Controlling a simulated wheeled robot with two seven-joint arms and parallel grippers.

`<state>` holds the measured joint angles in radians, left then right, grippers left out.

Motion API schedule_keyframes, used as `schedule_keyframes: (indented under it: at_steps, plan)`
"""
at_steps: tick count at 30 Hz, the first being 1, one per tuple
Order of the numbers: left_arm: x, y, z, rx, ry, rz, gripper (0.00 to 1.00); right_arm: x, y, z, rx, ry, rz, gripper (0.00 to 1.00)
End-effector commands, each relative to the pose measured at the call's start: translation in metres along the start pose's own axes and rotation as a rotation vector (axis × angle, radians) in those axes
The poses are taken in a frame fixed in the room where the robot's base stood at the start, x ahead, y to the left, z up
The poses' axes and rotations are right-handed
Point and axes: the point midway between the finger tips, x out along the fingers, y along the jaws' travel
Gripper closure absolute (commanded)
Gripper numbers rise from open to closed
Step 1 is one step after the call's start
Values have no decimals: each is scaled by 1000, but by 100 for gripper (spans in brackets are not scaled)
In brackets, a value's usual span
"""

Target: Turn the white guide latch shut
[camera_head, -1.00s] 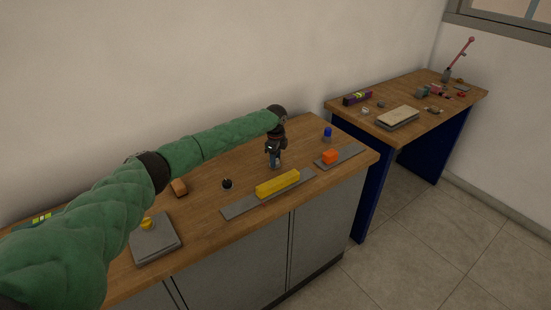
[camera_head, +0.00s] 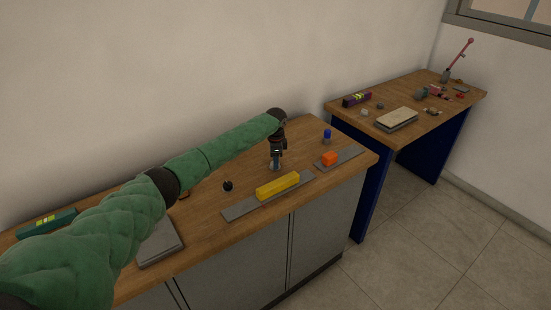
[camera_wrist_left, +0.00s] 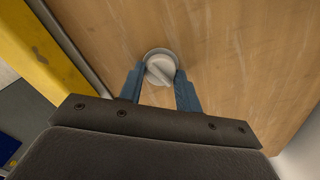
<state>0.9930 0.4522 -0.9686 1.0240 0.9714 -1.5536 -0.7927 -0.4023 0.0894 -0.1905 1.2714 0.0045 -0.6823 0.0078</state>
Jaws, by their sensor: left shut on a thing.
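The white guide latch (camera_wrist_left: 161,68) is a round white knob with a raised diagonal ridge, standing on the wooden bench top. It shows in the left wrist view between my fingertips. In the head view it is mostly hidden by my gripper. My left gripper (camera_wrist_left: 160,82) has its two blue fingers on either side of the knob and is shut on it. In the head view my left gripper (camera_head: 276,160) points down at the bench, behind the yellow block. My right gripper is in neither view.
A yellow block (camera_head: 278,186) lies on a grey strip in front of my gripper. An orange block (camera_head: 330,158) and a blue knob (camera_head: 327,136) are to the right. A black knob (camera_head: 228,186) is to the left. A second table (camera_head: 440,108) with small objects stands at the right.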

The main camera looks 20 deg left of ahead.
Motion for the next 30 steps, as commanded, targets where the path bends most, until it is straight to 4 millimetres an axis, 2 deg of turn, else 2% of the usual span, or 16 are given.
schedule_keyframes:
  at_steps: [13, 30]
  plan:
    - [-4, -1, -1, -425, 3, 0, 89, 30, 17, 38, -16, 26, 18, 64]
    - [-4, -3, 0, -933, 4, 0, 89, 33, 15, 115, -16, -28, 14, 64]
